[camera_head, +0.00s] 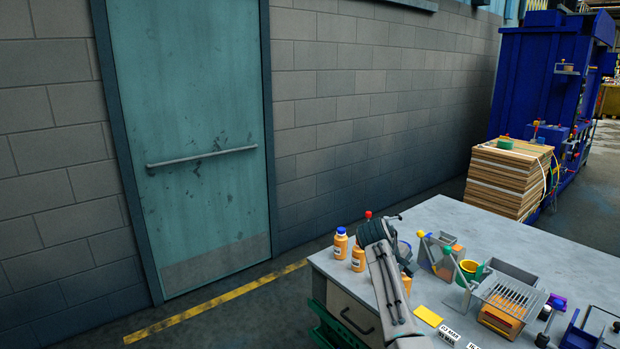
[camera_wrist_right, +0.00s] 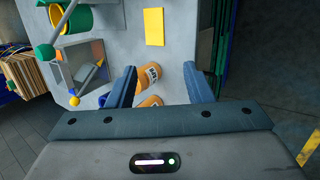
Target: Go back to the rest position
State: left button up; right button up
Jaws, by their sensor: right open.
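My right gripper (camera_head: 374,232) hangs above the near left corner of the grey table (camera_head: 470,218), close to several orange bottles. In the right wrist view its two blue fingers (camera_wrist_right: 162,78) are spread apart with nothing gripped between them. Two orange bottles (camera_wrist_right: 155,100) with pale labels show beyond and between the fingers; whether a finger touches them I cannot tell. In the head view, one orange bottle (camera_head: 341,243) with a blue cap and another (camera_head: 358,258) stand left of the gripper. The gripper's fingertips are hard to make out there. My left gripper is out of view.
A yellow card (camera_head: 428,316), a metal box (camera_head: 440,262), a green cup (camera_head: 470,271) and a wire basket (camera_head: 508,298) crowd the table right of my arm. A stack of boards (camera_head: 508,178) stands behind. A teal door (camera_head: 190,110) and block wall lie beyond the floor.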

jog(key=s+d+f+m+y, duration=0.1)
jog(key=s+d+f+m, duration=0.1)
jog(key=s+f, duration=0.9)
jog(key=s+d+f+m+y, duration=0.1)
jog(key=s+d+f+m, duration=0.15)
jog(key=s+f, duration=0.8)
jog(key=s+a+r+m+t+y, duration=0.1)
jog(key=s+r, duration=0.2)
jog(key=s, duration=1.2)
jog(key=s+a+r+m+y, duration=0.1)
jog(key=s+r+y, duration=0.15)
jog(key=s, duration=1.35)
notch_tip(320, 180, down, 34)
jog(key=d+g+b, duration=0.1)
jog(key=d+b, duration=0.2)
jog(key=b, duration=0.1)
pick_arm(q)
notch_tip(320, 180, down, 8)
jog(key=b, duration=0.3)
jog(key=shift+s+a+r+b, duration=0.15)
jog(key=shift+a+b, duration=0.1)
jog(key=shift+b, duration=0.1)
pick_arm(e)
jog(key=s+d+f+g, duration=0.1)
jog(key=s+f, duration=1.7)
jog(key=f, duration=0.4)
jog(key=shift+s+f+m, duration=0.25)
jog(key=shift+f+m, duration=0.05)
jog(key=shift+m, duration=0.05)
